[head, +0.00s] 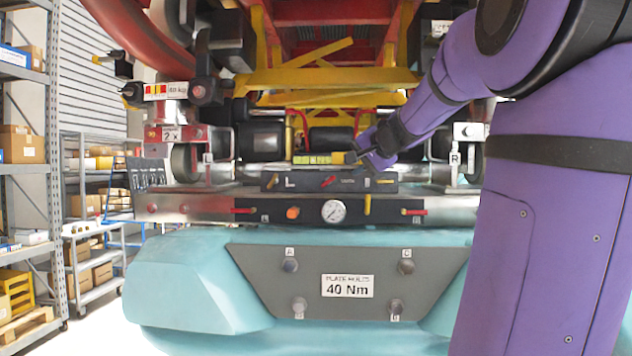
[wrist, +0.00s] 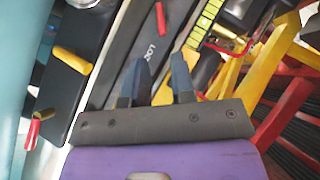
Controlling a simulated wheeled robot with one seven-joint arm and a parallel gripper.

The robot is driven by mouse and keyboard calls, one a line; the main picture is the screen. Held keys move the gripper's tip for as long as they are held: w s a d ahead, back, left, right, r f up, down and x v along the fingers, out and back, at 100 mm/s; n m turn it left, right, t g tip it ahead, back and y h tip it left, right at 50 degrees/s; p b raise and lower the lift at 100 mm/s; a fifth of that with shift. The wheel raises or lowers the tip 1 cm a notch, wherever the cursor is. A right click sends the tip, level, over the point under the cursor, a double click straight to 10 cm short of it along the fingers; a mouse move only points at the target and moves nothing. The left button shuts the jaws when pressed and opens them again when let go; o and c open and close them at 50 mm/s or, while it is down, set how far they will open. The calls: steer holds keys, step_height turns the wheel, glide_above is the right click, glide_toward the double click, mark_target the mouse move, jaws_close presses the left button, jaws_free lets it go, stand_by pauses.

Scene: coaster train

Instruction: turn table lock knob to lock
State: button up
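A small red knob (head: 328,181) sits on the dark upper panel (head: 275,182), between the letter L and a small label. Its handle is tilted, with its right end higher. In the wrist view the red knob (wrist: 160,18) lies beyond my fingertips, along a dark strip marked with "LOC" and partly hidden letters. I cannot read which way the handle points on its scale. My gripper (head: 362,157) is above and right of the knob, apart from it. In the wrist view my gripper (wrist: 158,80) has its two fingers spread with nothing held between them.
A lower panel carries a gauge (head: 335,211), an orange button (head: 292,212), a yellow lever (head: 367,204) and red handles. The yellow lever (wrist: 72,60) is left of my fingers in the wrist view. Yellow and red train framing (head: 330,78) rises behind. Shelves stand left.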

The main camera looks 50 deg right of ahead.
mark_target(330, 180)
steer(key=x, duration=1)
steer(key=shift+w+f, duration=0.15)
steer(key=shift+w, duration=0.2)
steer(key=shift+c, duration=0.2)
jaws_close()
